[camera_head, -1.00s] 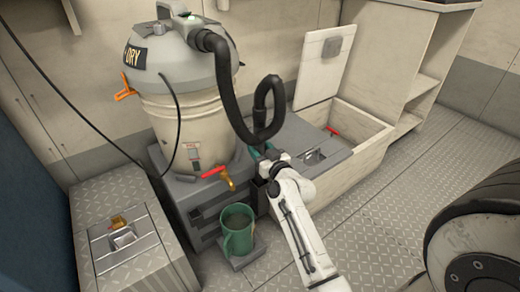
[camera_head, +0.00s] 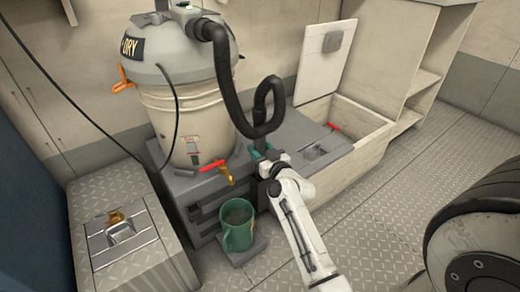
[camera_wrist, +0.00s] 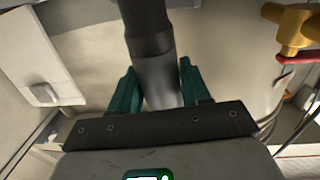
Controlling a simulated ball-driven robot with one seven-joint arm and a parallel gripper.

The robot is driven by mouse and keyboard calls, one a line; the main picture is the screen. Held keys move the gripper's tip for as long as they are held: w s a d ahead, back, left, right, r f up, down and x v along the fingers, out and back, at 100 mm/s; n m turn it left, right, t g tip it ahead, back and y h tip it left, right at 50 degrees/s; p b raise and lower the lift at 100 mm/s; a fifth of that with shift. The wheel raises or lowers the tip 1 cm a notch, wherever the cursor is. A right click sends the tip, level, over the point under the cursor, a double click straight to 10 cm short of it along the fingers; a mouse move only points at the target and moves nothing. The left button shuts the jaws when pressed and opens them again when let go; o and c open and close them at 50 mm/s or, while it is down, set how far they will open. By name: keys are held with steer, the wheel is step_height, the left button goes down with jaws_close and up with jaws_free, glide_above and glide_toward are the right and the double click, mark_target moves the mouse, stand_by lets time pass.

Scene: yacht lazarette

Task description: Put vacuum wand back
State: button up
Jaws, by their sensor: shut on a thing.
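The vacuum wand (camera_wrist: 157,75) is a dark tube with a grey lower end, and it fills the middle of the wrist view between green fingers. My gripper (camera_wrist: 155,90) is shut on it. In the head view my gripper (camera_head: 262,152) is at the grey bench beside the vacuum, where the black hose (camera_head: 228,95) loops down to it. The wet/dry vacuum (camera_head: 183,95) has a grey lid and a cream drum and stands on the grey bench. The wand's lower tip is hidden behind my gripper, and I cannot tell whether it touches anything.
An open locker (camera_head: 345,125) with a raised lid is at the right.

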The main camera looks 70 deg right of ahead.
stand_by(0.4)
steer(key=o, duration=1.1)
steer(key=shift+f, duration=0.1)
steer(key=p+v, duration=0.1)
steer(key=v, duration=0.9)
steer(key=shift+s+a, duration=0.3)
